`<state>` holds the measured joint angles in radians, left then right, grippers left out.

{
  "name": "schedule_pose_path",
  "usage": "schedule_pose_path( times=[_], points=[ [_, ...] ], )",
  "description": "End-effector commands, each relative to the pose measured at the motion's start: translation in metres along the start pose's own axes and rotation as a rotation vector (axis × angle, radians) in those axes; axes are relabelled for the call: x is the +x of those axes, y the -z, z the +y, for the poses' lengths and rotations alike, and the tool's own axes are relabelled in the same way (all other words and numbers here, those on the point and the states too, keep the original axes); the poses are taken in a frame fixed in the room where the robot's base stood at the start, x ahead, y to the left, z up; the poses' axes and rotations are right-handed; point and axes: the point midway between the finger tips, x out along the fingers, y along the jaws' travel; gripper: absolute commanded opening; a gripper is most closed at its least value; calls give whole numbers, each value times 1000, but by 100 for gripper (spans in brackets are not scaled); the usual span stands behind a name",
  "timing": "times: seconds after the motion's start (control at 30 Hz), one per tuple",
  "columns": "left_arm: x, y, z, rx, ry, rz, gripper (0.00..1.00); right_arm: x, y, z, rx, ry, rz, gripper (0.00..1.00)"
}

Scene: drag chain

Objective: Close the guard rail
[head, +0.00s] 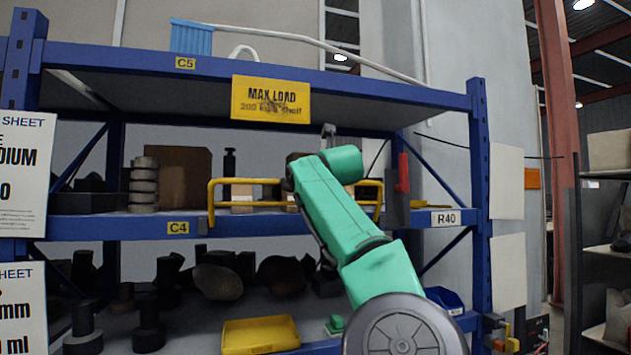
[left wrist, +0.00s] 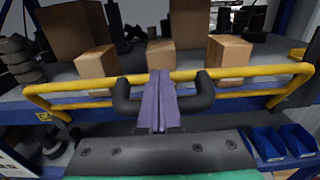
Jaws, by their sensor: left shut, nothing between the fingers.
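The yellow guard rail (head: 248,181) runs along the front of the middle shelf (head: 150,224) in the head view, with its bars and end posts raised above the shelf edge. It also spans the left wrist view (left wrist: 262,70) from side to side. My left gripper (left wrist: 160,76) has its purple fingers shut together with nothing between them. The fingertips overlap the rail's upper bar near its middle; I cannot tell whether they touch it. In the head view my green arm covers the middle of the rail and hides the fingers. My right gripper is in neither view.
Small cardboard boxes (left wrist: 97,64) stand behind the rail. A red-handled part (head: 403,172) stands right of the rail on the shelf. The upper shelf with a yellow load sign (head: 270,99) overhangs. A yellow bin (head: 260,335) and dark parts fill the lower shelf.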

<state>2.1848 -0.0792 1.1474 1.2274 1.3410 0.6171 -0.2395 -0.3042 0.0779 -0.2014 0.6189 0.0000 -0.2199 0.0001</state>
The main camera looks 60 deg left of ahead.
Motion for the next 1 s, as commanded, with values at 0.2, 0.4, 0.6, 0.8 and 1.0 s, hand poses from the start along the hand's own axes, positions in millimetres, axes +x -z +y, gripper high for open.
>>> schedule_pose_path(
  times=[0.2,0.4,0.6,0.8,1.0],
  points=[
    [0,0,0,1,-1,-1,0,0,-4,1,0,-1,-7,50],
    [0,0,0,0,-1,-1,0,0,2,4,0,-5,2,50],
    [0,0,0,0,-1,-1,0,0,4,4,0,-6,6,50],
    [0,0,0,0,-1,-1,0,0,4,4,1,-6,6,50],
    [0,0,0,0,-1,-1,0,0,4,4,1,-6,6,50]
  ],
)
